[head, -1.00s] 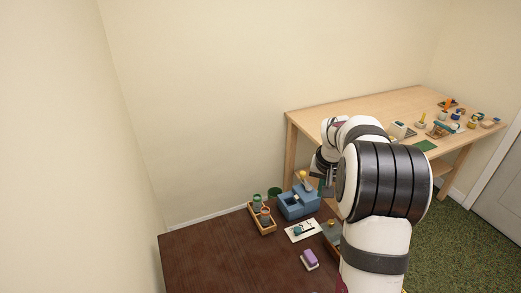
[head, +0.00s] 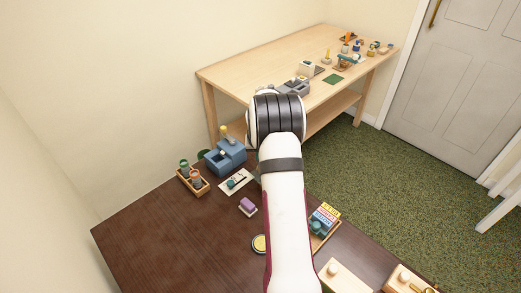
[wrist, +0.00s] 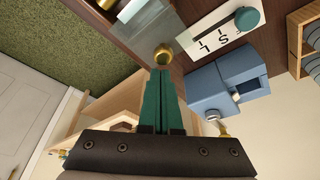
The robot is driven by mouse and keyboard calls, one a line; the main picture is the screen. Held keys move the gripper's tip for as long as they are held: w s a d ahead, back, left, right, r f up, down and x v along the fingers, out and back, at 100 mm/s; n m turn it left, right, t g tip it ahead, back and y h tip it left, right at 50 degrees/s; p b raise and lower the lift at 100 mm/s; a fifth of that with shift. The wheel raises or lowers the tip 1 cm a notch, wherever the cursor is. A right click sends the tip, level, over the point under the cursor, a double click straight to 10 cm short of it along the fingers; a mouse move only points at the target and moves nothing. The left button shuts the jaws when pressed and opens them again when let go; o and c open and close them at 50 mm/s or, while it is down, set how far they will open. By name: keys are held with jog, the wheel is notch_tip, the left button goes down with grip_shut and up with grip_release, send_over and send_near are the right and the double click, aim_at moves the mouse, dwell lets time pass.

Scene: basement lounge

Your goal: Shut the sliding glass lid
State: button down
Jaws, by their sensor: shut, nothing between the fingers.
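In the wrist view, the glass lid (wrist: 155,28) shows as a clear pane at the top of the frame, beside a dark wooden edge. A round brass knob (wrist: 162,52) sits at its near end. My gripper (wrist: 161,72) has green fingers pressed together, empty, with their tips right at the knob. I cannot tell whether they touch it. Left of the pane is an open part of a wooden box (wrist: 105,14) with a brass piece in it. In the head view my arm hides the gripper and the lid.
A blue box (head: 226,156) and a white card with a green-knobbed slider (head: 237,181) stand close by. A wooden tray of jars (head: 192,180) and a purple block (head: 247,205) are on the dark table (head: 150,235). A light workbench (head: 255,75) stands behind. The table's left part is clear.

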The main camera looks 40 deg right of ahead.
jog(key=shift+s+a, duration=0.15)
jog(key=s, duration=0.5)
jog(key=shift+s, duration=0.15)
